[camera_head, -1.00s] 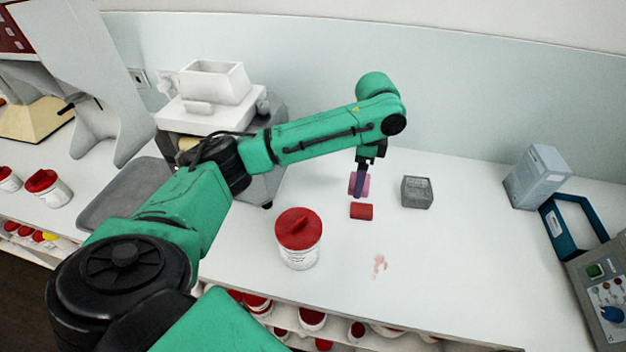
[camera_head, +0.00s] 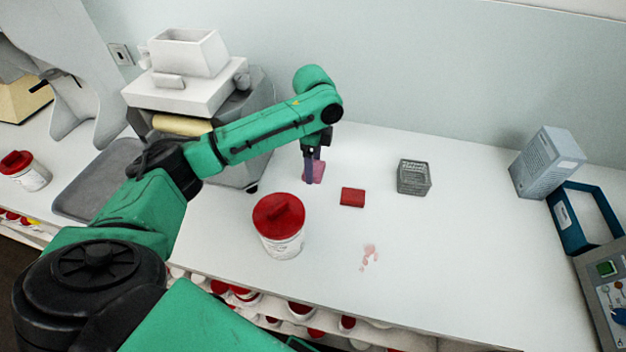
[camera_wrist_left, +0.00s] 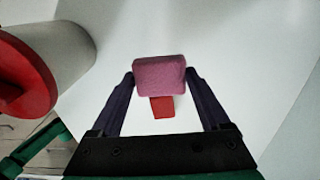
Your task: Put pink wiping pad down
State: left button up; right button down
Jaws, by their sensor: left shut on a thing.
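The pink wiping pad (camera_wrist_left: 160,76) is held between the two fingers of my left gripper (camera_head: 313,172). In the head view the pad (camera_head: 318,174) shows partly behind the fingers, close to the white counter (camera_head: 300,335); whether it touches the counter I cannot tell. A flat red block (camera_head: 352,197) lies on the counter just right of the gripper. It also shows below the pad in the left wrist view (camera_wrist_left: 162,108). A pink smear (camera_head: 369,256) is on the counter nearer the front edge. My right gripper is not in view.
A white jar with a red lid (camera_head: 279,222) stands left of and nearer than the gripper. A grey box (camera_head: 413,177) stands to the right. A white and grey machine (camera_head: 190,95) stands at the back left. A blue frame (camera_head: 583,215) is at the far right.

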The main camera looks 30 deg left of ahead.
aim_at(313, 191)
pick_arm(q)
notch_tip(313, 191, down, 7)
jog(key=shift+r+p, duration=0.1)
jog(key=shift+p, duration=0.4)
jog(key=shift+s+f, duration=0.1)
jog(key=shift+f, duration=0.15)
jog(key=o, duration=1.2)
jog(key=shift+c, duration=0.2)
jog(key=shift+r, duration=0.1)
notch_tip(313, 191, up, 12)
jog(key=shift+r+b, duration=0.1)
jog(key=shift+b, duration=0.85)
